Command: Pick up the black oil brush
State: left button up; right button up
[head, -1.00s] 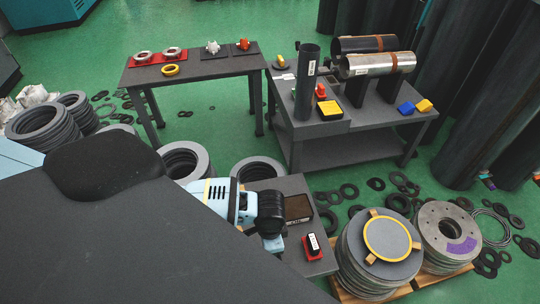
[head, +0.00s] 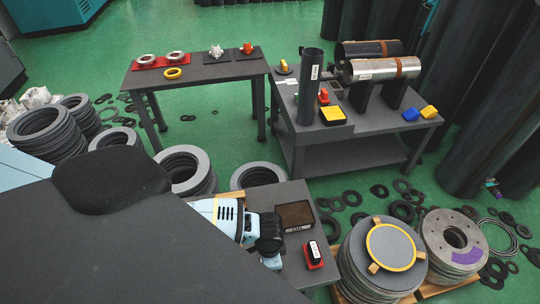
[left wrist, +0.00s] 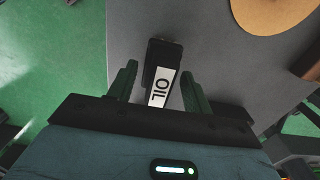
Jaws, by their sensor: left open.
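A black oil brush (left wrist: 163,70) with a white label reading OIL shows in the left wrist view, above a grey surface. My left gripper (left wrist: 160,82) is open, with one finger on each side of the brush's near end. Small gaps show between the fingers and the brush, so it is not gripped. My right gripper is not in view.
A dark tray with a brown inside (head: 295,215) lies on the near grey bench (head: 290,192). Stacked discs (head: 350,265) stand right of it. Two further tables hold rings and cylinders. In the left wrist view, a tan disc (left wrist: 275,12) lies at upper right; green floor is left.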

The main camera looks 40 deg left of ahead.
pick_arm(q)
grip_shut()
dwell(0.3)
jog(key=shift+r, duration=0.1)
jog(key=shift+w+r, duration=0.1)
jog(key=shift+r, duration=0.35)
jog(key=r, duration=0.1)
jog(key=d+r, duration=0.1)
jog(key=shift+s+r+p, duration=0.25)
jog(key=shift+r+p, duration=0.1)
jog(key=s+d+r, duration=0.1)
jog(key=s+d, duration=0.6)
jog(key=d, duration=0.6)
jog(key=shift+s+r, duration=0.15)
jog(key=shift+s, duration=0.15)
